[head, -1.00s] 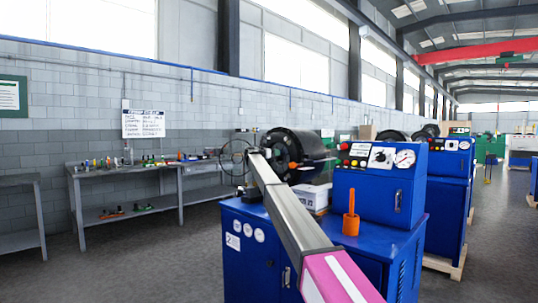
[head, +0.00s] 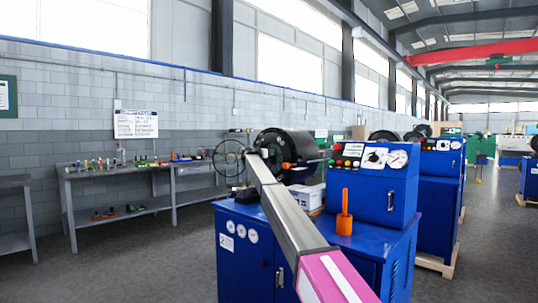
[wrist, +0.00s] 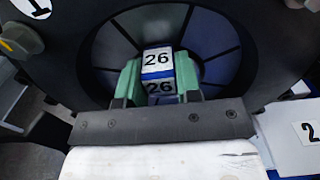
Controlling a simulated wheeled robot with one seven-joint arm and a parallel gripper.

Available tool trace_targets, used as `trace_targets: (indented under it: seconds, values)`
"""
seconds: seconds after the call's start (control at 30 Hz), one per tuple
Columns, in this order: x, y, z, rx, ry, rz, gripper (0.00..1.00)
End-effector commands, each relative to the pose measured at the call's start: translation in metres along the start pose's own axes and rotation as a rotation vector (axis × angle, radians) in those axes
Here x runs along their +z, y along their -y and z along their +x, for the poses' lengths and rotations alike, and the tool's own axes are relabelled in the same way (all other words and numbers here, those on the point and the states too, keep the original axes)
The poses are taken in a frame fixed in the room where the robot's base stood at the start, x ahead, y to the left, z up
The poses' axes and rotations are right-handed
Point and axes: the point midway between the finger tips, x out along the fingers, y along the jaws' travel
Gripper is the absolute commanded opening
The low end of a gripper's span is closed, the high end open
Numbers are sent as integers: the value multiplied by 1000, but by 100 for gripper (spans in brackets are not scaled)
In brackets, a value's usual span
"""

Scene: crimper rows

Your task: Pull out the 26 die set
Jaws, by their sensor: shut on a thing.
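The 26 die set (wrist: 157,58) shows in the wrist view as a block with white labels reading "26" and a blue band. My gripper (wrist: 158,78) has its green fingers shut on both sides of it. The block is in front of the round dark opening of the crimper head (wrist: 262,75). I cannot tell how far it is inside the opening. In the head view the black crimper head (head: 283,145) sits on the blue machine (head: 245,262). My gripper and the die set are hidden there behind my arm.
A label "2" (wrist: 310,130) is at the right of the wrist view. An orange holder (head: 344,222) stands on the machine beside the control box (head: 372,195). A grey workbench (head: 110,173) with small items stands by the wall. Open floor lies at left.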

Motion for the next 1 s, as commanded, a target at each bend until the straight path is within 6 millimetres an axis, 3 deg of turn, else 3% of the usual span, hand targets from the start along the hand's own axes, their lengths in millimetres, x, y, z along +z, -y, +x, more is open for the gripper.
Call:
trace_targets:
  seconds: [1.0]
  values:
    - [2, 0, -32, 0, 3, -1, 0]
